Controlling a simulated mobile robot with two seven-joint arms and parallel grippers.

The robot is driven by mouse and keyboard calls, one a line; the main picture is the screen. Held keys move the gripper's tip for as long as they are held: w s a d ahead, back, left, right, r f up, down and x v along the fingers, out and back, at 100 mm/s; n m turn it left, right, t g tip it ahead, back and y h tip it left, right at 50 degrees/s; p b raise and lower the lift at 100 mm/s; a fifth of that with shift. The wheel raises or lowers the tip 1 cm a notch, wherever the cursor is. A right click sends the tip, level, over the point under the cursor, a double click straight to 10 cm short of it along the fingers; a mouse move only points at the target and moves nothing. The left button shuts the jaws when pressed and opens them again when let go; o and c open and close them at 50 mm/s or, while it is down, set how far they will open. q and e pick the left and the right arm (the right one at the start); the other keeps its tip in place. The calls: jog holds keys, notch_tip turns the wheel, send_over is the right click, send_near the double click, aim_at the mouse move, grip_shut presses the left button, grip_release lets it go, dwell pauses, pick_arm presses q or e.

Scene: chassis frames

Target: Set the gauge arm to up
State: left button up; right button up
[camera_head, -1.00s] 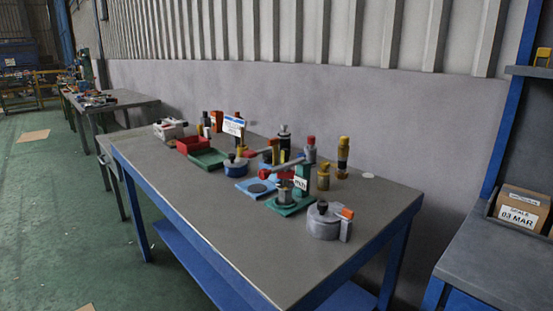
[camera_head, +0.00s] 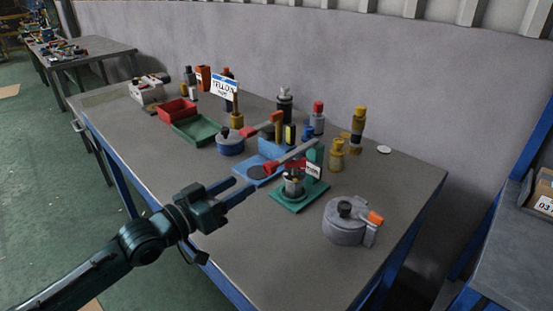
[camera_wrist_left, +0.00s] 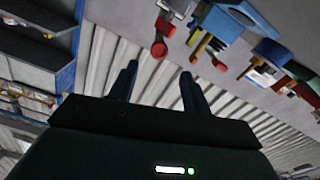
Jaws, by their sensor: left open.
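Two hinged arms stand on the table, and I cannot tell by label which is the gauge arm. One is a grey arm (camera_head: 293,155) with red parts, slanting down to the left over the green base (camera_head: 292,203), with a small white label beside it. The other, a red-tipped arm (camera_head: 262,124), slants slightly down to the left from an orange post by the blue plate (camera_head: 245,171). My left gripper (camera_head: 240,188) is open and empty, left of the green base, apart from both arms. In the left wrist view a red knob (camera_wrist_left: 158,50) shows beyond the open fingers.
A grey round pot with an orange part (camera_head: 344,225) stands near the right end. Several bottles line the back. The front table strip is bare.

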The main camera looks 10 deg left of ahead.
aim_at(267, 170)
pick_arm(q)
jog(key=x, duration=1.2)
jog(key=shift+p, duration=0.3)
jog(key=shift+c, duration=0.5)
grip_shut()
